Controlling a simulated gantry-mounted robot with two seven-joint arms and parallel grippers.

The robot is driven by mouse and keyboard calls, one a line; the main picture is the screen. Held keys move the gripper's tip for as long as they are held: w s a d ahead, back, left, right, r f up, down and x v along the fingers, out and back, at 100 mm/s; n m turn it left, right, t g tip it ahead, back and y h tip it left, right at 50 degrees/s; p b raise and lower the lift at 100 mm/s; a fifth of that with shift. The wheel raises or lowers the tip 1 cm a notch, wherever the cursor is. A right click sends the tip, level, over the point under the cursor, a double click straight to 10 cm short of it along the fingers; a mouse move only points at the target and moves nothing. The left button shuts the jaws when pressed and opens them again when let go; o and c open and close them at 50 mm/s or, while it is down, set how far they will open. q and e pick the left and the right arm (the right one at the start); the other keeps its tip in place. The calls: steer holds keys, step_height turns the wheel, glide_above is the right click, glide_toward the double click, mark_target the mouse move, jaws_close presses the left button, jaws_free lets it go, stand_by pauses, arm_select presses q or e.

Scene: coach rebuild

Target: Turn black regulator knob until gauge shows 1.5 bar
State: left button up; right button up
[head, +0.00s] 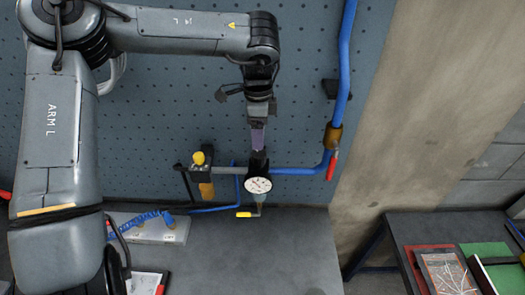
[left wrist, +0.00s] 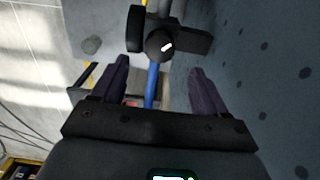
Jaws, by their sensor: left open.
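The black regulator knob (left wrist: 160,43) has a white mark on its face and shows ahead of my left gripper (left wrist: 160,65) in the left wrist view. The two purple fingers are apart with nothing between their tips, and the knob lies just beyond them. In the head view my left gripper (head: 258,148) points down at the black regulator (head: 258,163) from above, and its fingers hide most of the knob. The round white gauge (head: 258,185) faces out below it; its needle is too small to read. My right gripper is not in view.
A blue pipe (head: 343,75) comes down to a brass valve with a red lever (head: 332,165), right of the regulator. The grey bench (head: 270,260) is largely clear in front.

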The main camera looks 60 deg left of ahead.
mark_target(259, 152)
arm_select(q)
step_height(259, 152, down, 8)
steer(key=shift+f+p, duration=0.1)
steer(key=shift+p, duration=0.6)
steer(key=c, duration=1.1)
